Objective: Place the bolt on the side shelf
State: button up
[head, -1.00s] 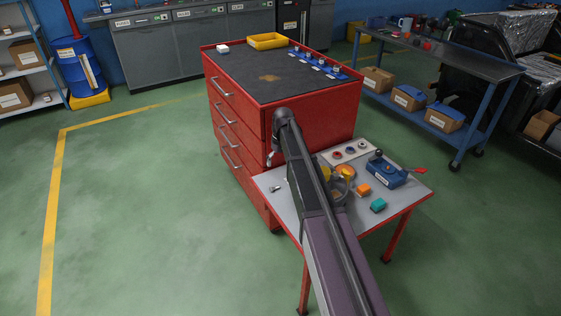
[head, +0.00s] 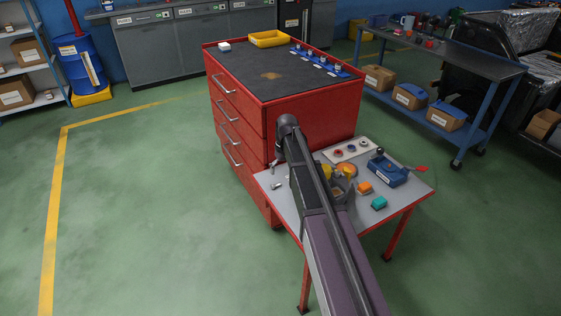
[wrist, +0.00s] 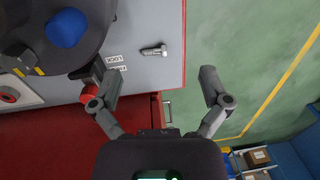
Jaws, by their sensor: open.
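The silver bolt (wrist: 153,51) lies on the grey top of the red-edged side shelf (wrist: 143,73), close to its edge in the wrist view. In the head view the bolt (head: 277,185) is a small shape near the shelf's left end. My gripper (wrist: 158,86) is open and empty in the wrist view. The bolt shows just beyond the space between its fingertips, apart from both. In the head view my arm crosses the shelf and hides part of it, and the fingers are hard to make out.
A blue device (head: 388,174), an orange block (head: 364,188) and a teal block (head: 379,203) share the shelf. The red drawer cabinet (head: 312,124) stands directly behind. Green floor is free to the left.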

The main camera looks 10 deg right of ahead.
jog(key=s+m+h, duration=0.1)
jog(key=s+m, duration=0.1)
jog(key=s, duration=2.2)
jog(key=shift+m, duration=0.4)
notch_tip(320, 180, up, 19)
jog(key=p, duration=1.9)
jog(key=shift+f, duration=0.1)
